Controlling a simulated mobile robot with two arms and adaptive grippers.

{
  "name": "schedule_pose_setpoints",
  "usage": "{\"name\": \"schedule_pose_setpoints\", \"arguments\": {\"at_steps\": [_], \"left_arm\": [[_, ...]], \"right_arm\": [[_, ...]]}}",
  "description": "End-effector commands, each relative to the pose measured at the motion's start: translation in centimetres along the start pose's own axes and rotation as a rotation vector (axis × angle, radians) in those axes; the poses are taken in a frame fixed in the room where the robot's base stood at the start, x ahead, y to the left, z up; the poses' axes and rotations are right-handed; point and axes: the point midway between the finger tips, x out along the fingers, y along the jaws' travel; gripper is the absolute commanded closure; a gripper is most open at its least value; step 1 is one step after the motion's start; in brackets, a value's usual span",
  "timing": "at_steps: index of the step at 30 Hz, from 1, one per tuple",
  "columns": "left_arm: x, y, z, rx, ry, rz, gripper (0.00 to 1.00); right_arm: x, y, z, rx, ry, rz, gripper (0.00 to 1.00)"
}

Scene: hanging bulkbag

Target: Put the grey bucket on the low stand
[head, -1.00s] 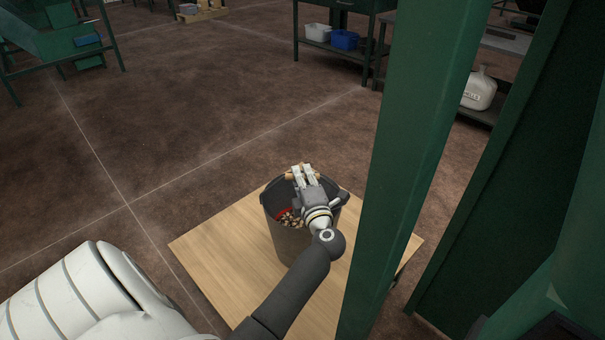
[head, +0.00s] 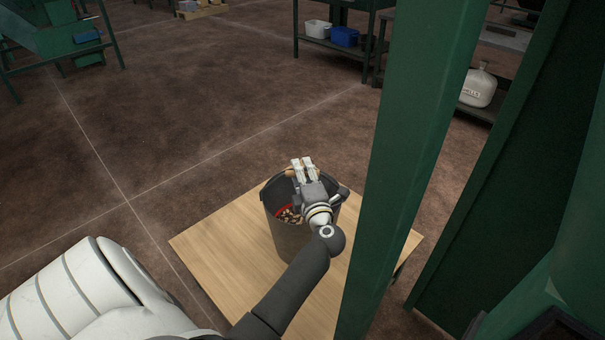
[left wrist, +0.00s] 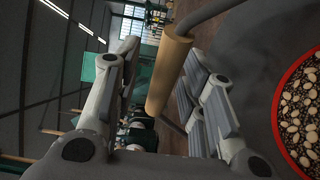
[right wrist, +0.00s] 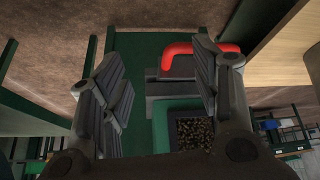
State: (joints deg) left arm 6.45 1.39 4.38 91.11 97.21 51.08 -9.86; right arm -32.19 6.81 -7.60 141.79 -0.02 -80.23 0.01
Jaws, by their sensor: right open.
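The grey bucket (head: 290,238) stands upright on a low wooden-topped platform (head: 222,252) in the head view. I cannot tell whether this platform is the low stand. Pale and dark pieces show inside a red ring (left wrist: 309,73) in the bucket. The bucket's handle has a wooden grip (left wrist: 168,70). My left gripper (head: 303,170) is over the bucket's mouth, with the grip between its fingers. Small gaps seem to show, and I cannot tell whether the fingers press on it. My right gripper (right wrist: 155,75) is open and empty, and its fingers show only in the right wrist view.
A green post (head: 412,150) rises in front of the platform's right side. A white jug (head: 478,88) sits on a shelf behind it. White and blue bins (head: 344,37) stand on a bench shelf at the back. The floor left of the platform is clear.

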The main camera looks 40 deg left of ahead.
Motion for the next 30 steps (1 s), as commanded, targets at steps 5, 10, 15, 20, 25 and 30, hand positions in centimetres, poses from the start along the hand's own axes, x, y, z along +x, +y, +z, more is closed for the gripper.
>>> {"name": "schedule_pose_setpoints", "arguments": {"at_steps": [5,10,15,20,25,30], "left_arm": [[-2.2,0.0,0.0,0.000,-0.001,-0.003,0.62],[-5.2,0.1,0.0,-0.001,-0.001,-0.003,0.62],[-7.0,0.0,0.0,0.000,0.000,-0.001,0.62],[-7.5,0.0,0.0,0.000,0.000,0.000,0.62],[-7.5,0.0,0.0,0.000,0.000,0.001,0.62],[-7.5,0.0,0.0,0.000,0.000,0.001,0.62]], "right_arm": [[-0.7,0.2,2.6,0.004,-0.117,0.003,0.43],[-1.6,0.4,4.3,0.006,-0.198,0.007,0.43],[-1.7,0.4,4.1,0.006,-0.196,0.007,0.43],[-1.7,0.4,4.1,0.006,-0.195,0.008,0.43],[-1.7,0.4,4.1,0.006,-0.194,0.008,0.43],[-1.7,0.4,4.1,0.006,-0.195,0.008,0.43]]}}
